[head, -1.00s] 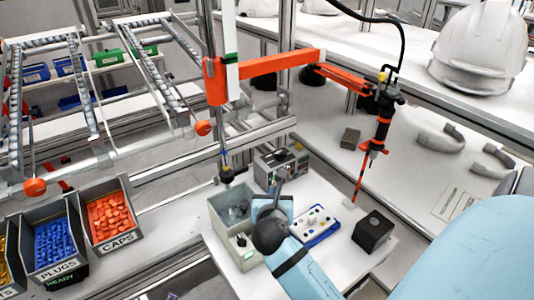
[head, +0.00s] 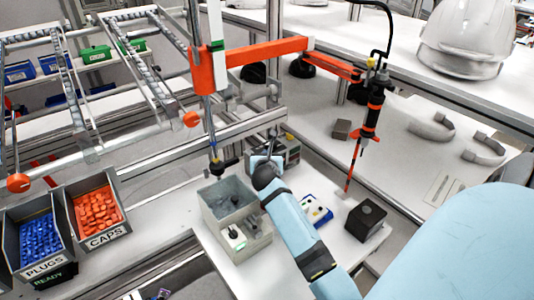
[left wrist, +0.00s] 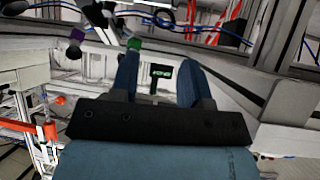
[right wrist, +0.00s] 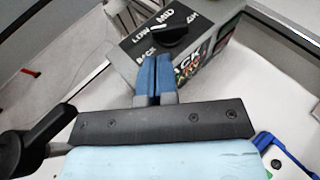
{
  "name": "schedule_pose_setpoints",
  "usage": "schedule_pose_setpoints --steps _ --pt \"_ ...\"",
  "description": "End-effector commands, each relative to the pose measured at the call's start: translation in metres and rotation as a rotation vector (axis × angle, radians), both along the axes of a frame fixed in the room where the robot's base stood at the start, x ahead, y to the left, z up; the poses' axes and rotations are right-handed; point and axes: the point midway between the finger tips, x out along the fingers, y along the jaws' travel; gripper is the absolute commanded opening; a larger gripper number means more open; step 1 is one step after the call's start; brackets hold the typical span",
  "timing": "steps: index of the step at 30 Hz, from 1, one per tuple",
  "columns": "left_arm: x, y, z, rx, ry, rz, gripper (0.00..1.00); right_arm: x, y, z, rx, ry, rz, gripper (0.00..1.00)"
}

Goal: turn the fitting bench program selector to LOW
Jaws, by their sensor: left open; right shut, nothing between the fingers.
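The program selector is a grey box (head: 290,150) on the white bench in the head view. In the right wrist view the box (right wrist: 190,60) carries a black knob (right wrist: 176,36) on its top face, with LOW, MID and a partly legible third label around it. I cannot tell for certain which label the knob points to. My right gripper (right wrist: 157,62) is shut and empty, its fingertips just short of the knob in that picture; contact is not clear. It also shows beside the box in the head view (head: 264,160). My left gripper (left wrist: 158,70) is open and empty, away from the box.
A grey divided bin (head: 235,208) stands left of my right arm. A blue-edged tray (head: 318,210) and a black block (head: 366,220) lie to the right. An orange boom with a hanging tool (head: 368,125) stands over the bench. Bins of plugs and caps are at the left.

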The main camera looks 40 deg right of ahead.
Motion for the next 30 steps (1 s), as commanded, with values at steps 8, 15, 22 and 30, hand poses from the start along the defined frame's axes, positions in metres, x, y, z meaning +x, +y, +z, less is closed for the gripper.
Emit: schedule_pose_setpoints --steps 8,15,22,30 --pt "-0.003 0.0 -0.028 0.01 0.002 -0.026 0.43 0.024 -0.023 -0.003 0.001 -0.001 -0.001 0.0" --pt "-0.004 -0.003 -0.029 0.004 0.006 -0.029 0.43 0.028 -0.027 0.0 0.001 0.001 0.001 0.0" --pt "-0.003 -0.004 -0.027 0.002 0.004 -0.028 0.43 0.028 -0.026 0.0 0.001 0.001 0.0 0.0" --pt "-0.003 -0.004 -0.028 0.002 0.003 -0.028 0.43 0.03 -0.026 -0.001 0.002 0.001 0.0 0.0"
